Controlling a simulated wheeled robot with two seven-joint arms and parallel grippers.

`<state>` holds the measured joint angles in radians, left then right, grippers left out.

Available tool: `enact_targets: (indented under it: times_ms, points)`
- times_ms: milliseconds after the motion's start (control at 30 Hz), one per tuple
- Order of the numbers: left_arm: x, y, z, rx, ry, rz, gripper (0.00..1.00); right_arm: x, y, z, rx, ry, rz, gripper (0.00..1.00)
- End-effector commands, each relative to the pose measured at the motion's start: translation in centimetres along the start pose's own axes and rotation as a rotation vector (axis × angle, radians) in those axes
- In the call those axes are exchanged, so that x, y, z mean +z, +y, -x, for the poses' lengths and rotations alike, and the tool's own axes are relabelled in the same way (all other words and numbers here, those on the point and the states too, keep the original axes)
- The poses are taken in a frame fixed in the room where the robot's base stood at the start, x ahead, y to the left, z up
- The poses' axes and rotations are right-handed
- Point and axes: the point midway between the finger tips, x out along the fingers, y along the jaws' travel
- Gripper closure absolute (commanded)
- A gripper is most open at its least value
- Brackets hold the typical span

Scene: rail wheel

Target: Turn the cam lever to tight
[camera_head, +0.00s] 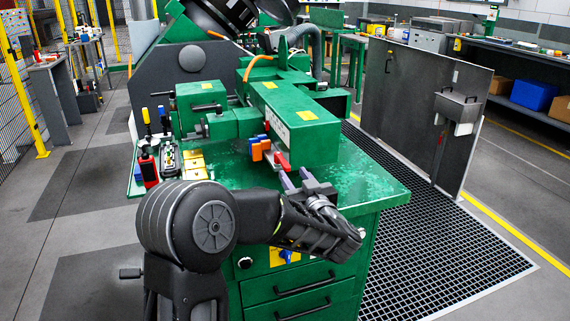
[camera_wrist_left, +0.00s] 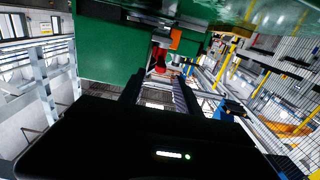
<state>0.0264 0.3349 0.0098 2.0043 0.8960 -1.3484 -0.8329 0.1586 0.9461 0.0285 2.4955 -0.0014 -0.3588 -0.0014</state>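A red lever-like piece (camera_head: 282,161), probably the cam lever, sticks out at the near end of the green machine's long housing (camera_head: 290,118). In the left wrist view a red piece (camera_wrist_left: 161,58) shows just beyond the fingers. My left gripper (camera_head: 295,178) is just in front of and below the red piece, over the near part of the green bench top. Its two fingers are apart with nothing seen between them, also in the left wrist view (camera_wrist_left: 160,85). I cannot tell whether a finger touches the red piece. My right gripper is not in view.
Orange and blue pieces (camera_head: 260,148) sit just left of the red piece. Small tools and a red box (camera_head: 149,170) stand at the bench's left edge. The right side of the green bench top (camera_head: 362,185) is clear. A grey panel (camera_head: 412,110) stands to the right.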

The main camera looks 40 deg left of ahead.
Motion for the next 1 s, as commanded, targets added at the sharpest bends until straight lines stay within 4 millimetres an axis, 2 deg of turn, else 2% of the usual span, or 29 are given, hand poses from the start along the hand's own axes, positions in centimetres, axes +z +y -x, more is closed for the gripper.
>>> enact_targets:
  times_ms: [167,600,933,1000]
  points:
    - [0.0,0.0,-1.2,-0.001,0.0,0.0,0.6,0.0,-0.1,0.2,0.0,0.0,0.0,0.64]
    - [0.0,0.0,-7.3,0.0,-0.001,0.0,0.6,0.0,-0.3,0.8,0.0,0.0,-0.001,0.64]
    - [0.1,0.0,-7.8,0.002,0.0,0.0,0.6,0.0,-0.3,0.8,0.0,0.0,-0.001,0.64]
    - [0.1,0.0,-7.8,0.001,0.0,0.0,0.64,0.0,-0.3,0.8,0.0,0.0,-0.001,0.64]
